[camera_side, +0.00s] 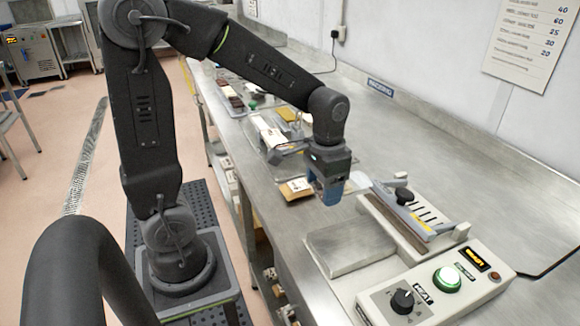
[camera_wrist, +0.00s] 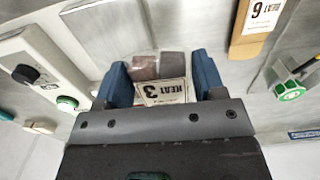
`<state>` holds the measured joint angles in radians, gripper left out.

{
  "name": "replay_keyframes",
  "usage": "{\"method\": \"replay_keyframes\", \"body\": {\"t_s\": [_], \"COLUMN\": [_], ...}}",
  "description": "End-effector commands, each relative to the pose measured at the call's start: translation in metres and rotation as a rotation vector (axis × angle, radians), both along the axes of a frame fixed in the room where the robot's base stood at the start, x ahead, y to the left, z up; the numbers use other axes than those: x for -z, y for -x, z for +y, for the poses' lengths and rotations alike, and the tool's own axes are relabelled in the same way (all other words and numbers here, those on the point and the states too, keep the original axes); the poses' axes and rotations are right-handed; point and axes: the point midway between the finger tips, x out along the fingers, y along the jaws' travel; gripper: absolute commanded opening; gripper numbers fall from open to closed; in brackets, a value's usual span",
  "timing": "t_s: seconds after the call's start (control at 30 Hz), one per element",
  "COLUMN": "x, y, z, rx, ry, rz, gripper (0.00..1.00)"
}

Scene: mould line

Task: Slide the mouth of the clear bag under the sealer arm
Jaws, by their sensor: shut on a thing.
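My gripper (camera_side: 331,192) is above the bench, just left of the heat sealer (camera_side: 480,285). In the wrist view, my gripper (camera_wrist: 163,82) has its blue fingers closed on the clear bag (camera_wrist: 157,66). In the side view the bag is mostly hidden by the fingers. The sealer arm (camera_side: 402,212) lies along the back of the sealer, to the right of my gripper. The bag is apart from it. Which edge is the bag's mouth I cannot tell.
A flat metal plate (camera_side: 350,240) lies in front of the sealer. A brown paper packet (camera_side: 296,189) is left of my gripper; a "HEAT 6" packet (camera_wrist: 257,22) shows in the wrist view. Several items crowd the bench's far end. The bench behind the sealer is clear.

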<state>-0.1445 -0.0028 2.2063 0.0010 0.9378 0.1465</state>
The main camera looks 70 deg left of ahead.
Motion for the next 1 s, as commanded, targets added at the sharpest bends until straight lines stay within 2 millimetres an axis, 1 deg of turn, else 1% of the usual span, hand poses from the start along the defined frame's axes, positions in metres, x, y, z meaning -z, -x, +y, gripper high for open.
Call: {"method": "replay_keyframes", "body": {"t_s": [0.03, 0.1, 0.2, 0.3, 0.4, 0.57, 1.0], "x": [0.001, 0.002, 0.003, 0.004, 0.005, 0.013, 0.054], "y": [-0.004, -0.006, -0.007, -0.008, -0.008, -0.008, -0.007], "z": [-0.019, -0.038, -0.058, -0.070, -0.076, -0.076, -0.075], "rx": [0.011, 0.009, 0.005, 0.000, -0.002, -0.005, -0.004], "ry": [0.000, 0.000, 0.000, 0.000, 0.000, 0.000, -0.001], "rz": [0.001, 0.001, 0.000, 0.000, 0.001, 0.001, 0.004], "gripper": [0.39, 0.39, 0.39, 0.39, 0.39, 0.39, 0.39]}}
